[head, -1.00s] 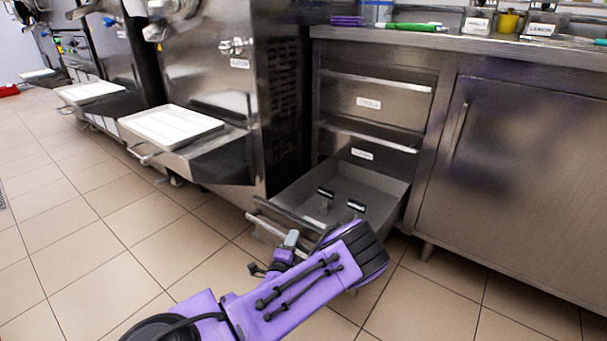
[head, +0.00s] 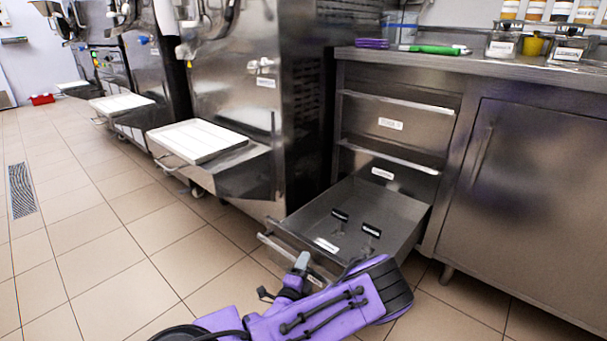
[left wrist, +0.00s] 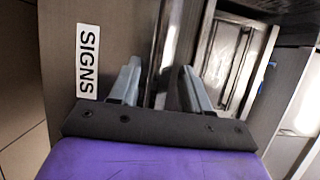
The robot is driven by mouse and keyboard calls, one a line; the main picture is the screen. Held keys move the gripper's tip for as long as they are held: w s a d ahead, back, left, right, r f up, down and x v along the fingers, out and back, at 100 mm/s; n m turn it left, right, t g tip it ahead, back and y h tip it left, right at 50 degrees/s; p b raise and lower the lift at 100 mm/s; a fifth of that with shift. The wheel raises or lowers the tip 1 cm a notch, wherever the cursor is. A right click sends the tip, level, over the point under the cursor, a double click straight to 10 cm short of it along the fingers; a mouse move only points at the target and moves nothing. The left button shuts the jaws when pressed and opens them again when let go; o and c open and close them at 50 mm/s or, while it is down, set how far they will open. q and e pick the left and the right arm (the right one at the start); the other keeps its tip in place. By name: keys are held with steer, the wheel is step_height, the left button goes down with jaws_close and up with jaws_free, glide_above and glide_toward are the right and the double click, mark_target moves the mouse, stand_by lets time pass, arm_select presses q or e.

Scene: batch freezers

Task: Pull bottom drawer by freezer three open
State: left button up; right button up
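The bottom drawer (head: 400,208) in the cabinet beside the nearest freezer is pulled well out, with its inside showing. Its front carries a bar handle (head: 283,252) and, in the left wrist view, a white SIGNS label (left wrist: 88,62). My left gripper (head: 303,262) is at the drawer front. In the left wrist view its two grey fingers (left wrist: 160,72) stand apart, with the handle bar running between them and gaps beside it. The lower part of the drawer front is hidden behind my purple arm. My right gripper is not in view.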

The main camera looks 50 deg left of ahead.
arm_select(q)
steer(key=p+v, duration=0.2)
steer(key=v, duration=0.8)
steer(key=shift+s+d+p, duration=0.2)
steer(key=shift+s+p, duration=0.05)
steer(key=shift+p, duration=0.15)
